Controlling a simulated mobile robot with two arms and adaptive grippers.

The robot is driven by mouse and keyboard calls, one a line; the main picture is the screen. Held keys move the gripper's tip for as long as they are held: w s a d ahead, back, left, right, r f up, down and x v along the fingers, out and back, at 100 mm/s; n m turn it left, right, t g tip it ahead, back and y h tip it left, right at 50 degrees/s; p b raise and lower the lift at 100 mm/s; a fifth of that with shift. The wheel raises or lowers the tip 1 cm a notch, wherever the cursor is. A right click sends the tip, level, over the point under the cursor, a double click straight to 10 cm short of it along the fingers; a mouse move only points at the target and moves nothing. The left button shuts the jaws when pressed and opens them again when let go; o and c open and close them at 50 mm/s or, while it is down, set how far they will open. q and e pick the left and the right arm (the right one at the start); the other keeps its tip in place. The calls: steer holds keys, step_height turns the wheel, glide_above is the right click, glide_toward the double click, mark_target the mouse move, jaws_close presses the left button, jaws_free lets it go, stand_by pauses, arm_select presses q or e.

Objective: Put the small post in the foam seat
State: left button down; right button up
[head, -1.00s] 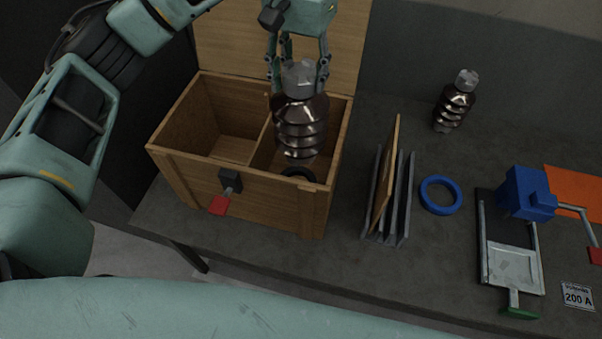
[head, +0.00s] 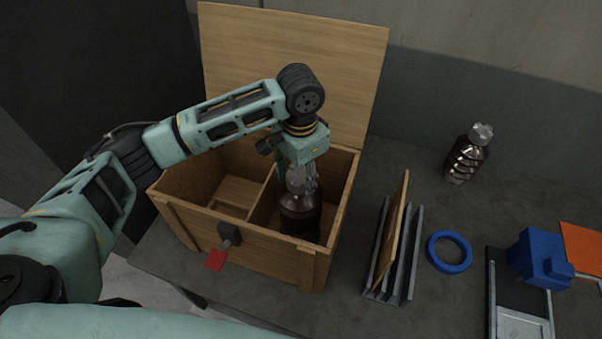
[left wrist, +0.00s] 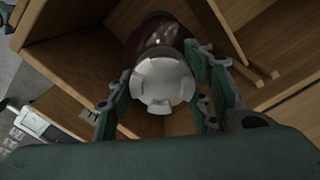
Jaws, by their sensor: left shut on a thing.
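My left gripper (head: 296,176) is shut on a brown ribbed post (head: 300,213) with a grey metal cap. The post is upright or nearly so, with its lower part inside the right compartment of the wooden box (head: 243,248). In the left wrist view, the fingers stand on either side of the post's cap (left wrist: 163,84). The foam seat is hidden now, behind the box's front wall and the post. I cannot tell whether the post touches it. A second brown post (head: 466,156) stands on the table, apart from the gripper. My right gripper is not in view.
The box lid (head: 295,70) stands open behind the arm. A divider splits the box; the left compartment looks empty. Right of it are a slotted rack (head: 391,262) with a board, a blue ring (head: 449,251) and a blue clamp device (head: 540,258). A red-tabbed latch (head: 217,258) hangs in front.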

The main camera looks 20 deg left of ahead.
mark_target(300, 202)
arm_select(q)
steer(key=shift+w+f+p, duration=0.2)
steer(key=shift+f+p, duration=0.3)
steer(key=shift+f, duration=2.25)
steer(key=c, duration=1.4)
jaws_free()
steer(key=shift+s+f, duration=0.2)
steer(key=shift+f, duration=0.1)
steer(key=o, duration=0.5)
steer(key=shift+s+r, duration=0.1)
steer(key=shift+s, duration=0.05)
